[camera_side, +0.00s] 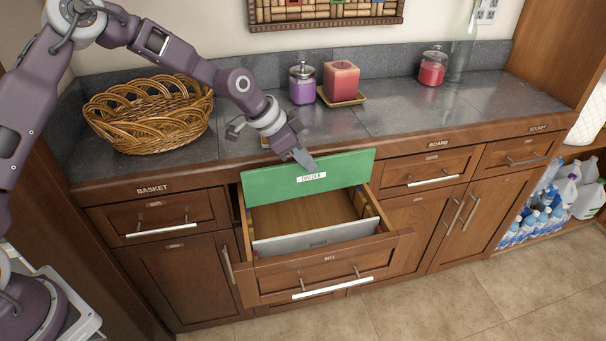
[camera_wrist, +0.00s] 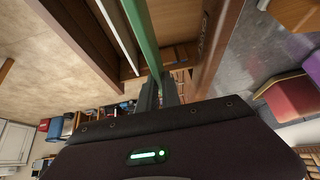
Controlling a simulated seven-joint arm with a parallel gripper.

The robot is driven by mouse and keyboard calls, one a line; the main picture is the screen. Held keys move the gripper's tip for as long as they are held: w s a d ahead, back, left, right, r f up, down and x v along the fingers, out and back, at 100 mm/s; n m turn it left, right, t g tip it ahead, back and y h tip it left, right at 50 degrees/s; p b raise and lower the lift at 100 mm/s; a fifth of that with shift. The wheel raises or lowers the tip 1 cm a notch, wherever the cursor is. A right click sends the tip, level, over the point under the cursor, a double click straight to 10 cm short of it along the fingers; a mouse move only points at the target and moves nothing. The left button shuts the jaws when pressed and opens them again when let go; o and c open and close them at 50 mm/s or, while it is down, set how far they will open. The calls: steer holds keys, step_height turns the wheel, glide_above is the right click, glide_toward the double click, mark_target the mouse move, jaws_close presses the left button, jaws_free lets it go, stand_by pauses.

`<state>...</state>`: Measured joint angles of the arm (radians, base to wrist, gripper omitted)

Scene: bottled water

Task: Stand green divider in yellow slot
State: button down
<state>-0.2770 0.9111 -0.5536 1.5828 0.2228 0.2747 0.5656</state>
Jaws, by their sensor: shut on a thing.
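The green divider (camera_side: 345,166), a flat panel with a white label, is upright above the back part of the open drawer (camera_side: 350,250). My gripper (camera_side: 303,160) is shut on its top edge near the middle. In the wrist view the divider (camera_wrist: 142,38) runs edge-on from between my fingers (camera_wrist: 160,93). A grey-white divider (camera_side: 315,237) stands across the drawer near its front. Small coloured marks show on the drawer's inner sides; the yellow slot cannot be made out clearly. Whether the green divider's lower edge touches the drawer is unclear.
The counter (camera_side: 390,110) above holds a wicker basket (camera_side: 150,115), a purple jar (camera_side: 302,85), a red candle (camera_side: 341,82) on a tray and a red jar (camera_side: 432,68). The counter's front edge lies close behind the green divider. The drawer floor between the dividers is clear.

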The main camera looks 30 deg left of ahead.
mark_target(307, 180)
steer(key=shift+s+d+r, duration=0.15)
steer(key=shift+f, duration=2.95)
step_height(307, 180, down, 10)
steer(key=shift+r, duration=0.2)
stand_by(2.4)
steer(key=c, duration=1.5)
jaws_free()
